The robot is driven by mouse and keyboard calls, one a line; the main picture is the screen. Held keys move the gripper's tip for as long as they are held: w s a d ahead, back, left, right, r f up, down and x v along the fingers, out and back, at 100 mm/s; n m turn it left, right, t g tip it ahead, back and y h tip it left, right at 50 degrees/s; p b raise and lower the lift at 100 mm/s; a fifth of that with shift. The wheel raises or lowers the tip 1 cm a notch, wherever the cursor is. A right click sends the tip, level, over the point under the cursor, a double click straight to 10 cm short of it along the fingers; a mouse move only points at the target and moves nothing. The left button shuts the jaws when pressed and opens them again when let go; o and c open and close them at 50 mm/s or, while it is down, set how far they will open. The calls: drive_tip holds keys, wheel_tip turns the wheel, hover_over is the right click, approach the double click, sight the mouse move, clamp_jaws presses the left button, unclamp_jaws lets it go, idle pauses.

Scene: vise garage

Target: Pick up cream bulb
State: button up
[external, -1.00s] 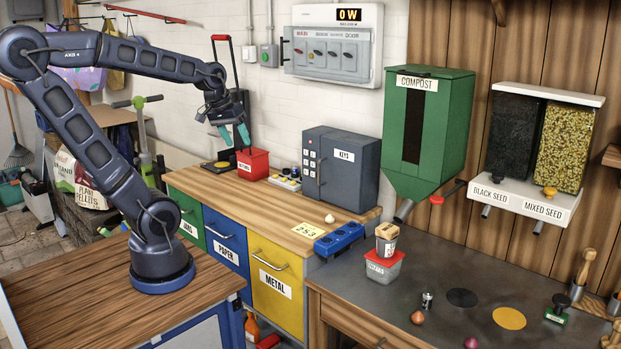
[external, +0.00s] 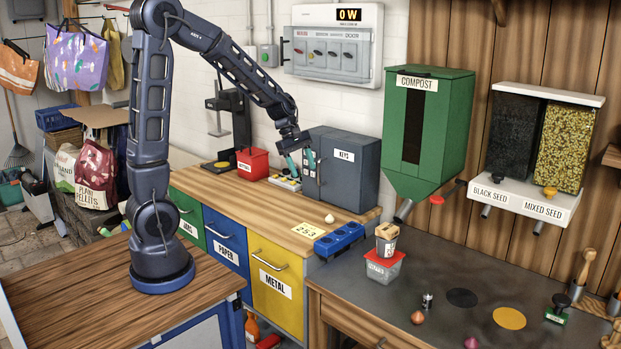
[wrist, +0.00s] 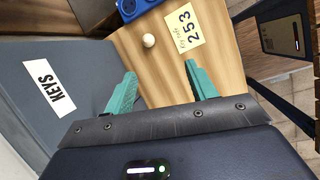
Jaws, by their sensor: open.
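The cream bulb (external: 330,218) is a small pale round thing on the wooden counter, in front of the grey KEYS box. It also shows in the wrist view (wrist: 149,40), ahead of and between the fingertips but apart from them. My gripper (external: 298,163) has teal fingers and hangs above the counter at the left front of the KEYS box, up and to the left of the bulb in the external view. In the wrist view my gripper (wrist: 163,82) is open, with nothing between its fingers.
The KEYS box (external: 342,168) stands close beside my gripper. A yellow 253 note (external: 305,233) and a blue socket block (external: 339,239) lie near the bulb. A red bin (external: 252,164) stands further left. The counter around the bulb is mostly clear.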

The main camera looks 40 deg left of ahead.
sight(330, 219)
drive_tip(key=shift+w+d+f+n, duration=0.75)
drive_tip(key=shift+w+d+f, duration=0.3)
drive_tip(key=shift+f, duration=1.95)
drive_tip(key=shift+w+d+f+n, duration=0.85)
drive_tip(key=shift+d+f, duration=0.45)
drive_tip(key=shift+f, duration=1.65)
drive_tip(key=shift+w+d+f+n, duration=0.7)
drive_tip(key=shift+w+d+f, duration=0.4)
drive_tip(key=shift+f, duration=1.9)
drive_tip(key=shift+s+g, duration=0.1)
drive_tip(key=shift+g, duration=0.2)
drive_tip(key=shift+c, duration=0.3)
drive_tip(key=c, duration=1)
